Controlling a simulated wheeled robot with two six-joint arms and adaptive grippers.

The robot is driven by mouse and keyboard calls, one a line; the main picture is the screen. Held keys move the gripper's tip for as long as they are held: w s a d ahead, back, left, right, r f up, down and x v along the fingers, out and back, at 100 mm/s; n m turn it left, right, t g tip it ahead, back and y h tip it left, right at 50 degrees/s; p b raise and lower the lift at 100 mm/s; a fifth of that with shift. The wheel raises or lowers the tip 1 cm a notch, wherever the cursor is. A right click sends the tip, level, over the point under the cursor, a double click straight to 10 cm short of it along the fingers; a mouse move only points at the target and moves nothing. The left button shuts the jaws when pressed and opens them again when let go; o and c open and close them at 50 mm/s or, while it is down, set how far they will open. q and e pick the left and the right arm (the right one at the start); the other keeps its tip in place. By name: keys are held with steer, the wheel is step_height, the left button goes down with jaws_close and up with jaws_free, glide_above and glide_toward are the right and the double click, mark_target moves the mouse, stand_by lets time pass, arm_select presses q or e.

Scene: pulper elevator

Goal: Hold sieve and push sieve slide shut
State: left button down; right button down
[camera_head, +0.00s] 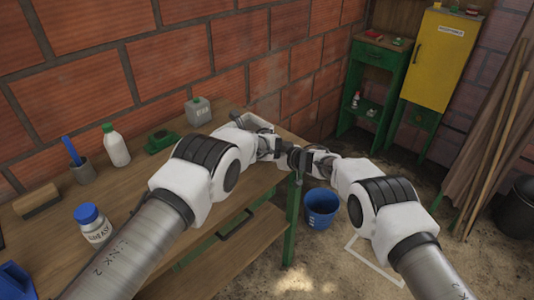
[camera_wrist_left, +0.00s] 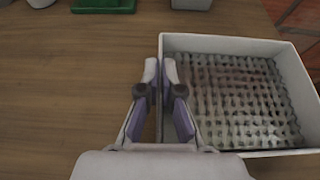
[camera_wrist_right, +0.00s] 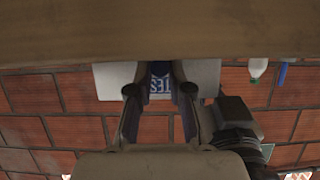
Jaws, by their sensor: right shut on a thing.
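The sieve (camera_wrist_left: 290,90) is a shallow white tray with a grey mesh floor in the left wrist view. In the head view it (camera_head: 258,122) lies at the table's far end, partly hidden by my left arm. My left gripper (camera_wrist_left: 160,68) has its fingers close together at the sieve's left wall; whether they press on it is unclear. My right gripper (camera_wrist_right: 158,82) is shut on a blue part (camera_wrist_right: 160,78) with white lettering, seen upside down before a white panel (camera_wrist_right: 110,80). I cannot tell whether this part is the sieve slide. Both grippers meet closely in the head view.
The wooden table (camera_head: 40,222) carries a white bottle (camera_head: 116,146), a blue-capped jar (camera_head: 93,226), a green object (camera_head: 161,141) and a grey canister (camera_head: 198,111). A blue bucket (camera_head: 320,208) stands on the floor. A yellow cabinet (camera_head: 441,58) is at the back right.

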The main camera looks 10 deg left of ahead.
steer(key=shift+s+a, duration=0.8)
steer(key=shift+s, duration=0.2)
arm_select(q)
steer(key=shift+d, duration=0.1)
arm_select(e)
steer(key=c, duration=1.1)
jaws_free()
steer(key=shift+o, duration=0.2)
steer(key=shift+d, duration=0.15)
arm_select(q)
steer(key=c, duration=1.2)
jaws_free()
steer(key=shift+c, duration=0.2)
arm_select(e)
steer(key=v, duration=1.1)
steer(key=shift+s+d, duration=0.2)
steer(key=shift+d, duration=0.15)
